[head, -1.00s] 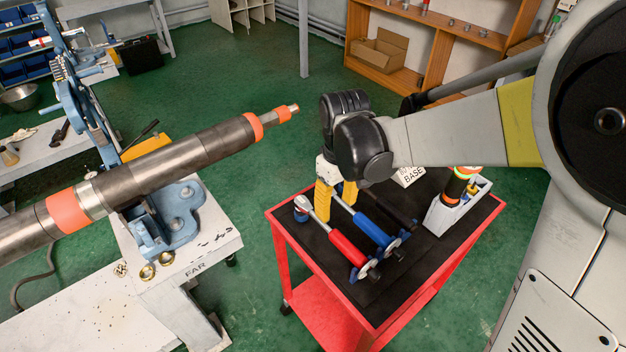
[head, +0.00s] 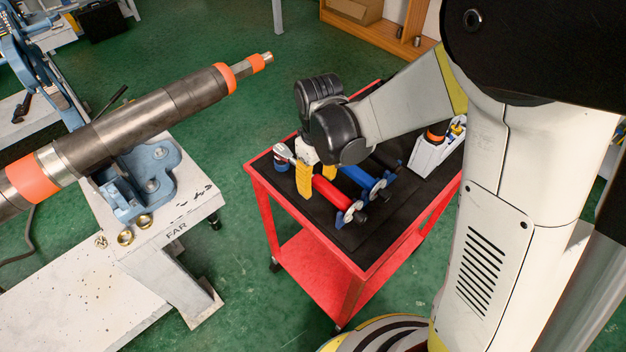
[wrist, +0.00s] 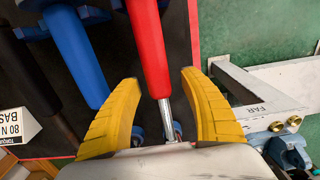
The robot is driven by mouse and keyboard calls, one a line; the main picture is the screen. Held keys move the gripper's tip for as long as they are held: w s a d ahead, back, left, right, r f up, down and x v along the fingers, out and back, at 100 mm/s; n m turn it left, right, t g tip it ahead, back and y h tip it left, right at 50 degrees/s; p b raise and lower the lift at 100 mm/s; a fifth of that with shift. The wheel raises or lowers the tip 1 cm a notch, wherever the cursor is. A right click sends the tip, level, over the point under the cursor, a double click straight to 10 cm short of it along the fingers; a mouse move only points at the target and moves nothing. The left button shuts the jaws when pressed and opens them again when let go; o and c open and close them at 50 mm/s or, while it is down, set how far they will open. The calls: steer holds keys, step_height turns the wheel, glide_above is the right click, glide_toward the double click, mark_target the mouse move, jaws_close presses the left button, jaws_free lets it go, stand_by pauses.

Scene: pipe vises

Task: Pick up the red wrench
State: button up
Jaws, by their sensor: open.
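The red wrench (head: 333,194) lies on the black top of a red cart (head: 352,258), with its red handle toward the front. In the wrist view its red handle (wrist: 148,48) and silver shaft (wrist: 167,118) run between the two yellow fingers. My gripper (head: 316,178) is open and pointed down over the shaft, near the handle's end. The fingers stand on either side of the wrench, apart from it in the wrist view (wrist: 160,80). My wrist hides part of the shaft in the head view.
A blue wrench (head: 356,177) lies parallel beside the red one, close to a finger. A black-handled tool (wrist: 28,72) lies beyond it. A white holder (head: 432,152) stands at the cart's back right. A pipe (head: 140,110) in a vise (head: 150,172) is at the left.

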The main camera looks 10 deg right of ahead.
mark_target(322, 178)
jaws_close()
steer(key=shift+r, duration=0.1)
steer(key=shift+r+p, duration=0.45)
steer(key=shift+r, duration=0.1)
steer(key=r+p, duration=0.1)
steer(key=r, duration=0.1)
steer(key=d+r+p, duration=0.1)
steer(key=shift+s+r, duration=0.1)
steer(key=shift+r, duration=0.3)
steer(key=d+r+p, duration=0.1)
steer(key=d+r, duration=0.1)
steer(key=d, duration=0.1)
steer(key=s+d+r+p, duration=0.1)
steer(key=d+r, duration=0.1)
steer(key=d, duration=0.2)
steer(key=s+d+r+p, duration=0.1)
steer(key=d+r, duration=0.1)
steer(key=d, duration=0.1)
steer(key=shift+s+d+p, duration=0.15)
steer(key=shift+d+p, duration=0.05)
steer(key=shift+p, duration=0.15)
